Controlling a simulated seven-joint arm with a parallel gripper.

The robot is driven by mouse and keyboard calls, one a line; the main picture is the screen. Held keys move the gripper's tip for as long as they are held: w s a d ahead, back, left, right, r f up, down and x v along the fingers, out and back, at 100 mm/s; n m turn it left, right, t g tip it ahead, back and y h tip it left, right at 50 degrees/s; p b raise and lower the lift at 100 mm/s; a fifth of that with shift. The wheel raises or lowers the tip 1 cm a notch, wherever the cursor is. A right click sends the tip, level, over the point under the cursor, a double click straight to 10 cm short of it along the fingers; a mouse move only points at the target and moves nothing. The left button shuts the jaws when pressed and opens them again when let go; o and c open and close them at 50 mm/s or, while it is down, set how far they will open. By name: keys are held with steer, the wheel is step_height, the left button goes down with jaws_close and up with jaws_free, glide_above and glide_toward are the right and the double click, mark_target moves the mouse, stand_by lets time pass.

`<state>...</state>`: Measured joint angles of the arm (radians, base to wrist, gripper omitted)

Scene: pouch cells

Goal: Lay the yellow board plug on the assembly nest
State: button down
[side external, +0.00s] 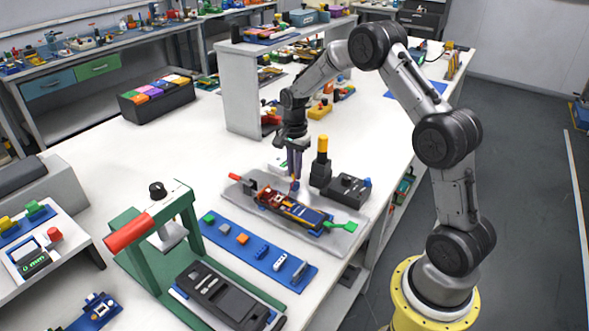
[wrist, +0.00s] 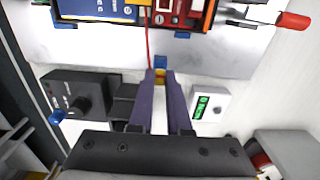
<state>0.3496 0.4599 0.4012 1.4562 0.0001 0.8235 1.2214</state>
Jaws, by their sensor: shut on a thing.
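In the side view my gripper (side external: 295,183) points down over this assembly. The plug is too small to make out there, and I cannot tell whether it touches anything.
A black box with a knob (wrist: 75,97) and a small white meter with a green screen (wrist: 209,104) flank my fingers. A black post with a yellow top (side external: 321,160) stands close behind the nest. A blue strip of parts (side external: 262,252) and a green press (side external: 185,225) lie in front.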

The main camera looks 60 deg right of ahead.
steer(key=shift+f, duration=0.85)
steer(key=c, duration=0.8)
jaws_free()
step_height(320, 180, up, 14)
steer(key=shift+f, duration=0.1)
